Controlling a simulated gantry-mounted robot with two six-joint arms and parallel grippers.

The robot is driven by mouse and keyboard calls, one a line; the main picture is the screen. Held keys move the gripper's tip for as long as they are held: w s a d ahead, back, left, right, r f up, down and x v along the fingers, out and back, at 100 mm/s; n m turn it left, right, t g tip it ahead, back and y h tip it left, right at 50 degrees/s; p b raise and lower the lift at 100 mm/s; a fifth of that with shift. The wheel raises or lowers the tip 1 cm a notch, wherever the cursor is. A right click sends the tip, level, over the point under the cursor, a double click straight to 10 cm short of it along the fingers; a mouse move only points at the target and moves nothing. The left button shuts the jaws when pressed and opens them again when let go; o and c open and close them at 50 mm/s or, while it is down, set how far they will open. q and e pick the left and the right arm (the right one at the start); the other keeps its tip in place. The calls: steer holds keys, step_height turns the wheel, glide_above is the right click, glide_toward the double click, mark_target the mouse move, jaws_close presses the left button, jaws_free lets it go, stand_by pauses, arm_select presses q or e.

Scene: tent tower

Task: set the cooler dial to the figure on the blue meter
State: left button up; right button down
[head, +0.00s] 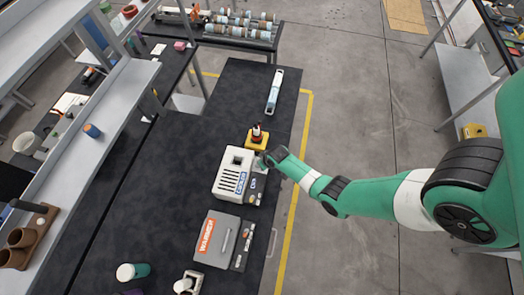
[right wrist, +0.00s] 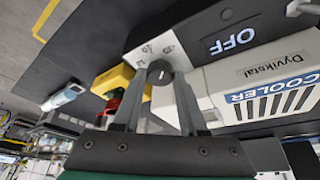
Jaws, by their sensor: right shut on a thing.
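The cooler (head: 232,176) is a white box with dark slots and a blue label on the black table; its vents and COOLER label (right wrist: 275,88) show large in the right wrist view. Its dial (right wrist: 160,74) is a dark round knob on a pale plate with small marks. The display beside it (right wrist: 234,40) reads OFF. My right gripper (head: 264,162) is at the cooler's right side, and in the right wrist view its fingers (right wrist: 158,82) are shut on the dial. No figure on a blue meter is readable. My left gripper is not in view.
A yellow block with a red and black item (head: 257,138) stands just behind the cooler. A long white and blue object (head: 274,91) lies farther back. A grey box with an orange label (head: 216,240) sits in front. The table left of the cooler is clear.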

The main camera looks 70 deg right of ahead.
steer(key=shift+a+m+g+h+b, duration=0.1)
steer(key=shift+m+g+h+b, duration=0.35)
steer(key=shift+m, duration=1.25)
steer(key=shift+c, duration=2.3)
jaws_free()
steer(key=shift+w, duration=0.1)
